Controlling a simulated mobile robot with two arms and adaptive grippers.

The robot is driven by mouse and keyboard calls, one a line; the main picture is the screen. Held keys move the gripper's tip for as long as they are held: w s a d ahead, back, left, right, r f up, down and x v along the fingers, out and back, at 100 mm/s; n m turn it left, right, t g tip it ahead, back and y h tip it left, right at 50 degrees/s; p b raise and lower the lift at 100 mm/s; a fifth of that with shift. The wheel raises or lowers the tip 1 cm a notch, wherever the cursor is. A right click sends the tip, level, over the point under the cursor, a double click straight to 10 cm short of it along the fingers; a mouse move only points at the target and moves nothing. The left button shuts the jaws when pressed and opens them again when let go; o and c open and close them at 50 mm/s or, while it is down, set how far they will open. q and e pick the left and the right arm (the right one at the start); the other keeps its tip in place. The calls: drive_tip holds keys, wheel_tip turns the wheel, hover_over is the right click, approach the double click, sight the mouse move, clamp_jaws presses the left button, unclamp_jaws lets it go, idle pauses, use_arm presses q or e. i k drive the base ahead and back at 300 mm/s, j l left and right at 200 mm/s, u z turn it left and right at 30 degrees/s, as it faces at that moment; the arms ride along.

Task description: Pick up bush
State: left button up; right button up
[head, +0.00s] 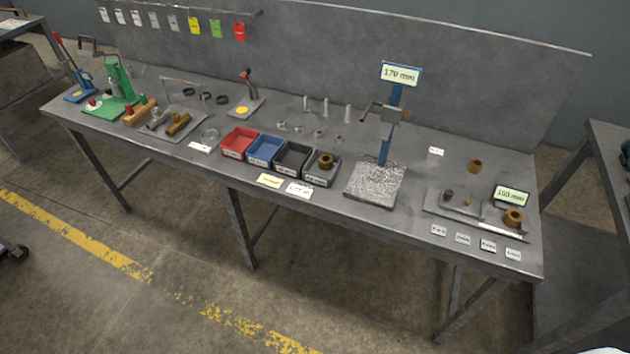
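Several bronze-brown bush-like pieces show on the long grey workbench (230,185). One short bush (475,166) stands alone on the bare top at the right. Another bush (513,217) sits at the right end of a grey gauge plate, below a display (511,196) that seems to read 160 mm. A third bush (325,161) lies in the rightmost, dark grey bin (309,170). A longer brown piece (178,124) lies on a tray at the left. I cannot tell which one the task means.
Red (237,151) and blue (264,158) bins stand along the front edge. A blue-posted gauge (384,150) with a 170 mm display rises from a speckled plate (373,194). A green press (118,90) stands left. A backboard (330,60) closes the rear. Floor in front is clear.

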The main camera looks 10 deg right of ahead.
sight(513, 218)
drive_tip(key=l+z, duration=0.1)
drive_tip(key=z, duration=0.4)
drive_tip(key=l+z, duration=0.1)
drive_tip(key=z, duration=0.4)
drive_tip(key=l+z, duration=0.1)
drive_tip(key=z, duration=0.4)
drive_tip(key=i+l, duration=0.4)
drive_tip(key=i, duration=0.15)
